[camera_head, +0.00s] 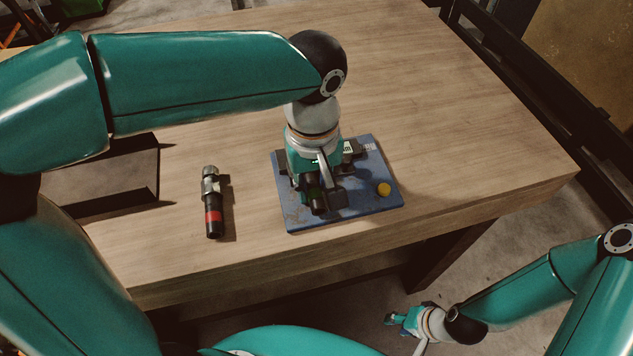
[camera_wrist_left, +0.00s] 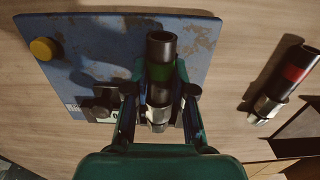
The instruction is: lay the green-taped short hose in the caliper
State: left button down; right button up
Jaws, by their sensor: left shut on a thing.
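My left gripper (camera_head: 316,186) is shut on the green-taped short hose (camera_wrist_left: 161,48), over the blue plate (camera_head: 300,215). The hose is black with a green band and a silver fitting; the fingers (camera_wrist_left: 160,97) grip it from both sides. In the head view its black end (camera_head: 318,206) shows below the gripper. The caliper (camera_wrist_left: 101,104), dark with a small display, sits on the plate beside the hose and is partly hidden by my gripper. I cannot tell whether the hose touches it. My right gripper (camera_head: 392,321) hangs low, off the table's front; its opening is unclear.
A red-taped hose (camera_head: 212,205) with a silver fitting lies left of the plate, and also shows in the wrist view (camera_wrist_left: 286,78). A dark tray (camera_head: 105,180) stands further left. A yellow button (camera_head: 383,189) is on the plate's right. The table (camera_head: 470,110) is clear at right.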

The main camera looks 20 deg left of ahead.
pick_arm(q)
jog(key=c, duration=0.9)
grip_release()
jog(key=shift+r, duration=0.1)
jog(key=shift+s+r+p, duration=0.1)
jog(key=shift+r+p, duration=3.4)
jog(key=shift+r, duration=0.45)
